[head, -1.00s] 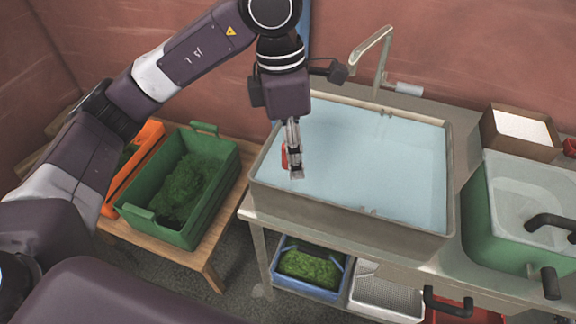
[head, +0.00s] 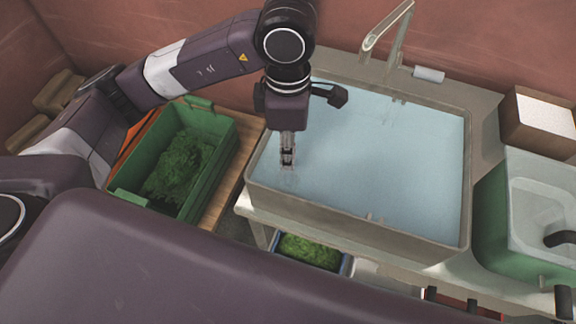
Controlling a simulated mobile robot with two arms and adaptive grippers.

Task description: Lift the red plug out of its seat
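My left gripper (head: 288,162) points straight down into the left end of the water-filled basin (head: 355,235). Its fingertips are at or just under the water, and the surface blurs them. The fingers look close together, but I cannot tell whether they are shut or hold anything. I see no red plug now; the gripper or the water may hide it. My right gripper is not in view.
A faucet (head: 388,38) stands behind the basin. A green crate of greens (head: 218,163) is at the left. A brown box (head: 537,120) and a green container (head: 491,215) stand at the right. A blue bin (head: 343,266) sits below.

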